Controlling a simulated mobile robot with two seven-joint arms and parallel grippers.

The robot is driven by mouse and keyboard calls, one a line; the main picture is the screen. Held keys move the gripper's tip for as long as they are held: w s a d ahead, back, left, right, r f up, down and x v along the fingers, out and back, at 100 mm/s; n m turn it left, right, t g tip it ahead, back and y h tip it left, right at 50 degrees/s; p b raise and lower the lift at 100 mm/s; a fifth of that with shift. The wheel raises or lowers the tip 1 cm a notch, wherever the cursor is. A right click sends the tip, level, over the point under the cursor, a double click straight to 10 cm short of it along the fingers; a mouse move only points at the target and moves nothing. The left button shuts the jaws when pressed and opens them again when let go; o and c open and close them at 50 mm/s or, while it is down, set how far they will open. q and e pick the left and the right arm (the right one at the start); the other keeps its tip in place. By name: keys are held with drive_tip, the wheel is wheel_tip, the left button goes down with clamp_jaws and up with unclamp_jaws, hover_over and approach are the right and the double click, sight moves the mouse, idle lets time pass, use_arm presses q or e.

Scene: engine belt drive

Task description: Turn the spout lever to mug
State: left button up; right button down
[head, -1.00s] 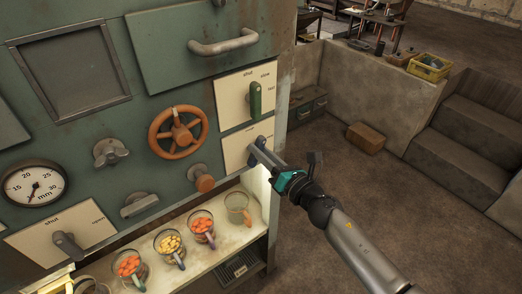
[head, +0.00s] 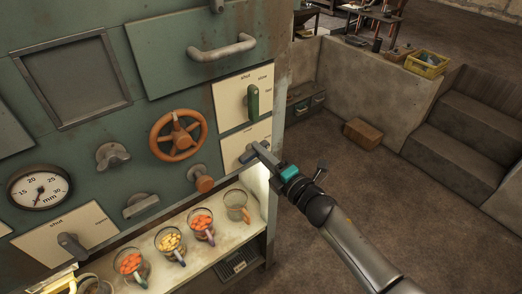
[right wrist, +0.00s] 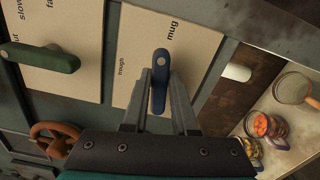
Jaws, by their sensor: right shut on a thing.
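The spout lever (right wrist: 160,78) is a dark blue handle on a cream plate marked "trough" and "mug" (right wrist: 172,32). In the right wrist view its upper end lies close to the "mug" word. My right gripper (right wrist: 161,92) has a finger on each side of the lever and is shut on it. In the head view the right gripper (head: 255,152) is at the lower cream plate (head: 232,150), at the machine's right edge, and hides most of the lever. My left gripper is not in view.
A green lever (head: 253,101) is on the plate just above. An orange handwheel (head: 178,134) and an orange knob (head: 204,184) are to the left. Several glass mugs, including an empty one (head: 237,204), stand on the lit shelf below.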

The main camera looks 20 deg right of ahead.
drive_tip(key=shift+f+m, duration=0.1)
drive_tip(key=shift+m, duration=0.8)
drive_tip(key=shift+a, duration=0.1)
drive_tip(key=c, duration=0.7)
unclamp_jaws()
drive_tip(key=shift+s, duration=0.1)
drive_tip(key=v, duration=1.5)
